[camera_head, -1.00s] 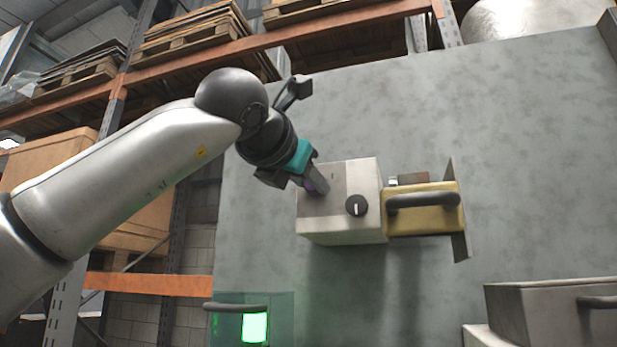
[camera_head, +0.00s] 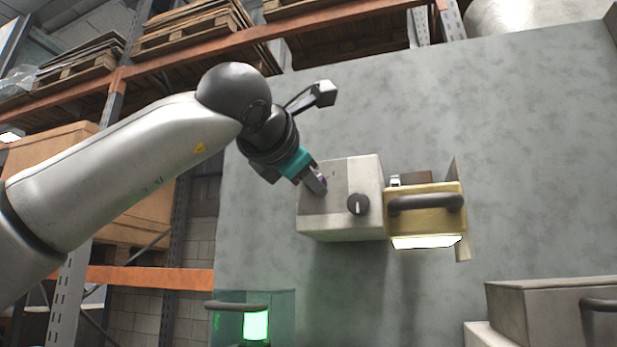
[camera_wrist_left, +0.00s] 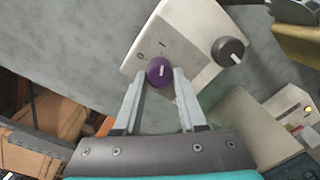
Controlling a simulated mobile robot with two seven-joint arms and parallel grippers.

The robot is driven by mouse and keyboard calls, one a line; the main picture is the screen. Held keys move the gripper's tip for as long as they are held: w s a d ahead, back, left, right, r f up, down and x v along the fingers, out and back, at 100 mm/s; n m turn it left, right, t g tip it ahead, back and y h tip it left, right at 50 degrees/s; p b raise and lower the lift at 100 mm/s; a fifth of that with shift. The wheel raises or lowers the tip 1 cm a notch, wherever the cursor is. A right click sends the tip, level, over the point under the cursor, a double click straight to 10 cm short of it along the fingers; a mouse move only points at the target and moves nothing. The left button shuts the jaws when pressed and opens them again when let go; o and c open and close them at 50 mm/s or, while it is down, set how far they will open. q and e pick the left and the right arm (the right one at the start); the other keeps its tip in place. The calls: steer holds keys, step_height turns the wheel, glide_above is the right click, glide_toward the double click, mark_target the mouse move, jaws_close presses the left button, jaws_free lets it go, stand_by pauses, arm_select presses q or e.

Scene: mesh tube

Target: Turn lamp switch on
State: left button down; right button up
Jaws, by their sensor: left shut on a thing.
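The white switch box (camera_head: 361,223) is on the grey wall panel. It carries a purple knob (camera_wrist_left: 159,72) with a pale line, and a dark knob (camera_head: 357,204) to its right. In the wrist view, 0 and I marks show above the purple knob, and its line points roughly toward the I. My left gripper (camera_head: 317,184) is shut on the purple knob, with one finger on each side of it in the wrist view. The yellow lamp (camera_head: 426,218) beside the box is lit along its underside. My right gripper is not in view.
A glass-like case with a glowing green light (camera_head: 256,326) is below. A grey box with a handle (camera_head: 540,309) is at the lower right. Racks with pallets (camera_head: 190,35) stand behind at the left. The wall below the switch box is clear.

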arm_select(q)
steer(key=shift+c, duration=2.4)
jaws_free()
steer(key=f+b+v, duration=0.1)
steer(key=b+v, duration=0.4)
steer(key=v, duration=1)
steer(key=shift+s+r, duration=0.15)
steer(key=shift+r, duration=0.25)
steer(key=shift+a, duration=0.15)
